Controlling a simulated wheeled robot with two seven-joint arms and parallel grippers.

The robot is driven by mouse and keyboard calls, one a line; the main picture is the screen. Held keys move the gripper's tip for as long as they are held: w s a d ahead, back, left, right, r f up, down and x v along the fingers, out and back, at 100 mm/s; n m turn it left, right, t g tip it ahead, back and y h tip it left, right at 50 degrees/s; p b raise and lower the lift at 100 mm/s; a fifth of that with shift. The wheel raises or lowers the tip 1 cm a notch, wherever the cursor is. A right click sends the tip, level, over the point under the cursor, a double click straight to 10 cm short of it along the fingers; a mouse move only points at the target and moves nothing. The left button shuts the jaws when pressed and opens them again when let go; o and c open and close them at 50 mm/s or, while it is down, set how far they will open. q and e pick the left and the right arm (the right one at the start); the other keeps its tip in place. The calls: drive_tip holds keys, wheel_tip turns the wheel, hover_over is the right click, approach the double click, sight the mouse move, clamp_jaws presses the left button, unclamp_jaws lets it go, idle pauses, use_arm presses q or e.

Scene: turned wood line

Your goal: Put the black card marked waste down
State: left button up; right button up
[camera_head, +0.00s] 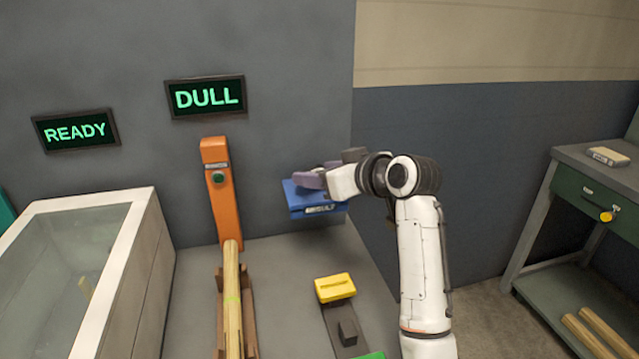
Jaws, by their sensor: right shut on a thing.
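My right gripper (312,179) reaches in from the right, with its purple fingers low over a blue tray (300,206) at the wall. The tray has a label on its front, partly readable as "SULT". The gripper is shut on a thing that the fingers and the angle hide. I cannot make out a black card or the word waste anywhere. I cannot tell whether the fingers or the held thing touch the tray. My left gripper is not in view.
An orange post (222,190) with a green button stands behind a wooden spindle (232,300) in a cradle. A yellow block (335,287) sits to its right. A glass-topped bin (135,225) is at left. Wall signs read READY (75,131) and DULL (206,97). A green-drawered bench (565,158) stands right.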

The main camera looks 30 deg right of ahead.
drive_tip(key=shift+f, duration=1.15)
drive_tip(key=shift+f, duration=0.2)
drive_tip(key=o, duration=1)
drive_tip(key=shift+r, duration=0.25)
drive_tip(key=v, duration=1.2)
drive_tip(key=shift+b, duration=0.35)
